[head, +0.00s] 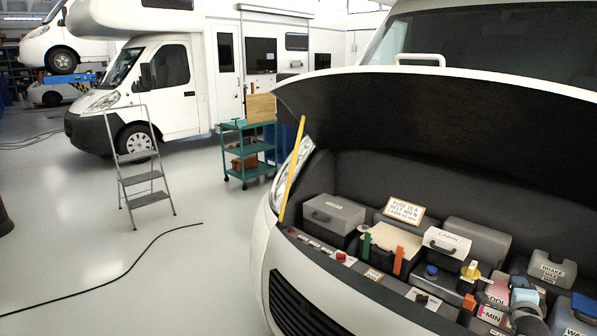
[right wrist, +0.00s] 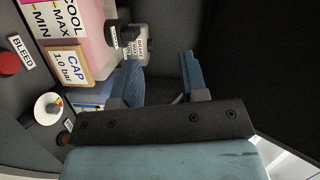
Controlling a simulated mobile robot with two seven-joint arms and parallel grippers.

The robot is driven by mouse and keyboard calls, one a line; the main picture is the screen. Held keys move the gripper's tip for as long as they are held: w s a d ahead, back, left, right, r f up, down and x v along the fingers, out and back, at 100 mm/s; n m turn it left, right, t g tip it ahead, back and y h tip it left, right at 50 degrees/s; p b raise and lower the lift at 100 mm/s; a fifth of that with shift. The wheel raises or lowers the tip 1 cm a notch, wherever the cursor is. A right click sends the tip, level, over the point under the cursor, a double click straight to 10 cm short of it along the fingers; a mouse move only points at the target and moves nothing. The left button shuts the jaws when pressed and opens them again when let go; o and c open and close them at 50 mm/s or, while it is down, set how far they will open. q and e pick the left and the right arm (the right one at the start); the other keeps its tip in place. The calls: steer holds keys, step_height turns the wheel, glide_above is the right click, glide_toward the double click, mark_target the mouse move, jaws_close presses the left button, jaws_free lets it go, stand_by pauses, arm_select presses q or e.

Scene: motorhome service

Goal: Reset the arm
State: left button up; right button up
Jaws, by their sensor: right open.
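My right gripper (head: 524,300) shows at the lower right of the head view, over the open engine bay. In the right wrist view my right gripper (right wrist: 163,82) has its two blue fingers apart, and I see nothing held between them. A dark grey surface lies beyond the fingers. A pink-white coolant tank (right wrist: 80,25) with MIN and MAX marks is left of the fingers, with a CAP 1.0 bar label (right wrist: 68,66) nearer. My left gripper is not in view.
The bay holds a grey box (head: 333,214), a CABIN box (head: 446,243) and a brake fluid tank (head: 552,270). The raised dark hood (head: 440,120) overhangs it. A yellow prop rod (head: 291,168) stands left. A step ladder (head: 140,180) and green trolley (head: 247,150) stand on open floor.

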steer(key=s+d+r+n+t+h, duration=0.15)
steer(key=s+d+r, duration=0.25)
steer(key=d+r, duration=0.7)
steer(key=s+d+r+n+h, duration=0.2)
steer(key=s+d+r, duration=0.1)
steer(key=d+r, duration=0.85)
steer(key=s+a+f+n+y, duration=0.25)
steer(key=a+f+n, duration=0.35)
steer(key=a+f, duration=0.35)
steer(key=s+a+f+n+g+y, duration=0.1)
steer(key=a+f+n+y, duration=0.4)
steer(key=a+f, duration=0.5)
steer(key=s+a+f+n+y, duration=0.1)
steer(key=a+f+n+y, duration=0.2)
steer(key=a+f+n, duration=0.65)
steer(key=s+a+f+n+g+y, duration=0.35)
steer(key=s+a+f, duration=0.35)
steer(key=s+a, duration=0.45)
steer(key=s+a+f+n+g+y, duration=0.2)
steer(key=s+a+f+n, duration=0.2)
steer(key=s+a+f, duration=0.55)
steer(key=a+r+m, duration=0.1)
steer(key=a+m, duration=0.1)
steer(key=a, duration=0.6)
steer(key=a+r+m+t, duration=0.1)
steer(key=a+r+m, duration=0.1)
steer(key=a, duration=0.6)
steer(key=shift+s+r+m+t, duration=0.3)
steer(key=shift+s+m, duration=0.05)
steer(key=shift+m, duration=0.5)
